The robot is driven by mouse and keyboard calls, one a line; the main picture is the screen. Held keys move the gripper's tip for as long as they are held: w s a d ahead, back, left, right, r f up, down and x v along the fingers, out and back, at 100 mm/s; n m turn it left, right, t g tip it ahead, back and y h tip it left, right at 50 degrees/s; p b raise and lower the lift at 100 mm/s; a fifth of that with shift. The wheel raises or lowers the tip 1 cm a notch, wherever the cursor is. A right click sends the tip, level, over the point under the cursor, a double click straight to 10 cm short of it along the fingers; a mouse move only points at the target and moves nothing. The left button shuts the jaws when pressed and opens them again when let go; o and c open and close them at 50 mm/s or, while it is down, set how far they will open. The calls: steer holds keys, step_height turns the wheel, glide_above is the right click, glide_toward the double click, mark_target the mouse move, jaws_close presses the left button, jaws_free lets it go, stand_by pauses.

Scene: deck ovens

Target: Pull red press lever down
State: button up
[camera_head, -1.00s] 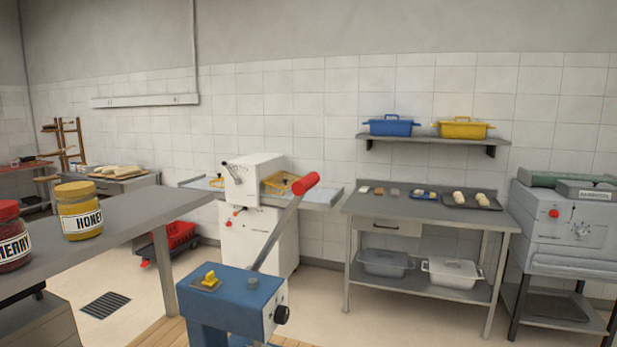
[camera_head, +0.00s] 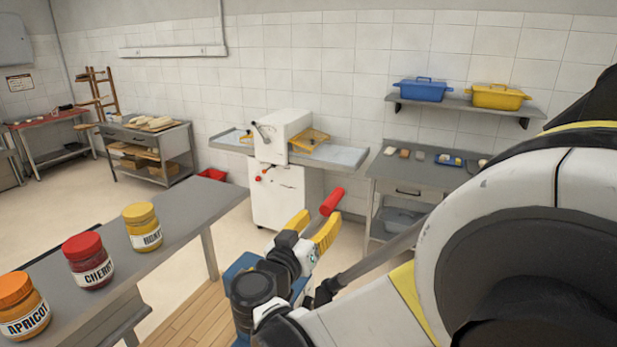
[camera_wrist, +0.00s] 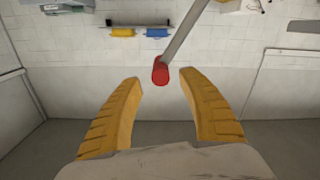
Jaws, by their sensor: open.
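The press lever is a grey bar with a red grip (camera_head: 332,201), raised and slanting up in the head view. In the wrist view the red grip (camera_wrist: 160,71) shows just beyond the fingertips, in line with the gap between them. My gripper (camera_head: 312,224) has yellow fingers, which are open with nothing between them; they also show in the wrist view (camera_wrist: 160,78). In the head view the fingers are just left of and below the red grip. The blue press body (camera_head: 245,262) is mostly hidden behind my gripper and arm.
A grey table (camera_head: 185,212) with apricot, cherry and honey jars stands at the left. A white machine (camera_head: 285,137) stands behind the lever. A shelf (camera_head: 465,103) holds a blue and a yellow pot. My arm blocks the lower right.

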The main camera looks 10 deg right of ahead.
mark_target(336, 197)
steer(key=x, duration=1)
steer(key=shift+w+d+p, duration=0.2)
steer(key=shift+w+p, duration=0.15)
jaws_close()
